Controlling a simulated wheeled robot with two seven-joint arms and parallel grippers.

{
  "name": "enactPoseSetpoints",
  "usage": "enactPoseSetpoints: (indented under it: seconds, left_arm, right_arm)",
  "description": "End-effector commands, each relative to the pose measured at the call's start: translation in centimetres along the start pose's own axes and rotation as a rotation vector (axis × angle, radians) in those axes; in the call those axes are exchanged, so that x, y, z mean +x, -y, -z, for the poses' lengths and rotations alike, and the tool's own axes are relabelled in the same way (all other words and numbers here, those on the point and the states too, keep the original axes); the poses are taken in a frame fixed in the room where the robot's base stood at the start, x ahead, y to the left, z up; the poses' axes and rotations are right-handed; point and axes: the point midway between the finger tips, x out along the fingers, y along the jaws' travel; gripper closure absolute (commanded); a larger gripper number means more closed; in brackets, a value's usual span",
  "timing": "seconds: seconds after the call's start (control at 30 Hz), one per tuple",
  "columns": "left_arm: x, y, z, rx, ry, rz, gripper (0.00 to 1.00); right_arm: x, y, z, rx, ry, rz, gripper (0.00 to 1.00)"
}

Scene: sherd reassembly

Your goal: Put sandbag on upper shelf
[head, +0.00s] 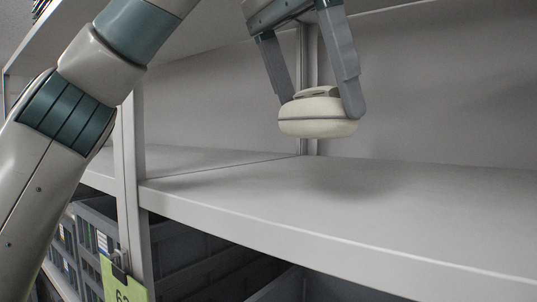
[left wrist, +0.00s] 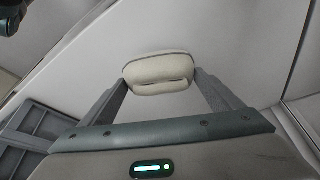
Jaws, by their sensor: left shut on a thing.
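The sandbag (head: 318,115) is a small cream cushion with a dark seam around it. My left gripper (head: 320,104) is shut on it, with a grey finger on each side. The sandbag hangs in the air above the bare upper shelf (head: 420,200), and a soft shadow lies on the shelf below it. In the left wrist view the sandbag (left wrist: 159,74) sits between the two fingertips, with the pale shelf surface behind it. My right gripper is in neither view.
A shelf post (head: 133,190) stands at the left, with a green tag (head: 122,284) low on it. Grey crates (head: 190,262) stand below the shelf. Another shelf board (head: 215,30) is overhead. The shelf surface to the right is clear.

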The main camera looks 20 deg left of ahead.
Motion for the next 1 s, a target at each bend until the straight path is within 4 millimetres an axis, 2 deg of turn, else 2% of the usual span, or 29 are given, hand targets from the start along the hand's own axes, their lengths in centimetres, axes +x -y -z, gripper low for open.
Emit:
enactPoseSetpoints:
  seconds: [0.2, 0.4, 0.83, 1.0]
  left_arm:
    - [1.2, 3.6, -2.7, -0.003, -0.001, -0.001, 0.53]
    - [2.1, 5.4, -4.3, -0.001, -0.002, 0.0, 0.53]
    - [2.4, 5.7, -4.6, 0.0, -0.002, 0.0, 0.53]
    - [3.1, 5.7, -4.9, 0.001, 0.001, -0.001, 0.53]
  right_arm:
    - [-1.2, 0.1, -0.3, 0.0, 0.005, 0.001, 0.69]
    - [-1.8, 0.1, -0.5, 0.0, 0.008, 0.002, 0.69]
    - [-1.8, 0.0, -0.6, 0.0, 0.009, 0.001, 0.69]
    - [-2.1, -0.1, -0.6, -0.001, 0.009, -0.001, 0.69]
